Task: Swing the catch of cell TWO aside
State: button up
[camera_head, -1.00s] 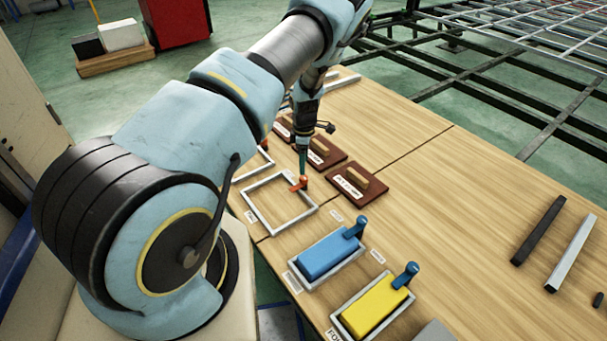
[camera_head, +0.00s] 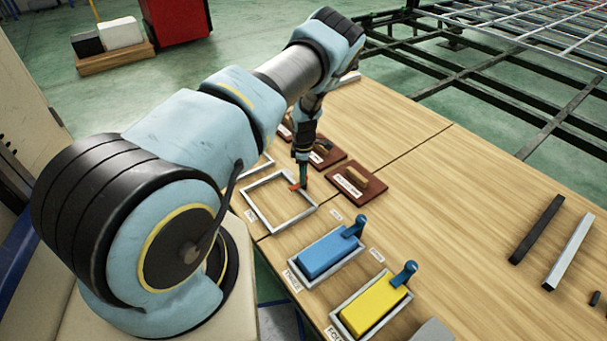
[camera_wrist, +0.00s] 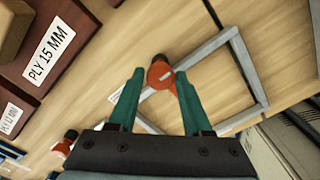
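An empty grey frame (camera_head: 262,222) lies on the table, before the cell labelled THREE; its own label is too small to read. Its orange catch (camera_head: 294,186) is at the frame's far corner. My gripper (camera_head: 302,184) is down at this catch and hides part of it. In the wrist view my green fingers (camera_wrist: 160,75) are apart, with the dark-topped orange catch (camera_wrist: 160,72) between their tips. The right finger looks close to it or touching; I cannot tell which. The grey frame (camera_wrist: 212,44) extends to the right of the catch.
A blue block (camera_head: 325,254) and a yellow block (camera_head: 370,305) sit in nearer frames with blue catches. Another orange catch (camera_wrist: 66,142) shows lower left in the wrist view. The table's middle is clear.

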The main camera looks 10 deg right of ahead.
grip_shut()
jog(key=shift+m+b, duration=0.4)
jog(key=m+b, duration=0.2)
jog(key=shift+f+m, duration=0.15)
jog(key=shift+m, duration=0.25)
jog(key=m+b, duration=0.3)
jog(key=m, duration=0.2)
jog(key=shift+m, duration=0.3)
jog(key=m+b, duration=0.2)
jog(key=m, duration=0.2)
jog(key=m+b, duration=0.1)
jog(key=m, duration=0.3)
jog(key=shift+m, duration=0.5)
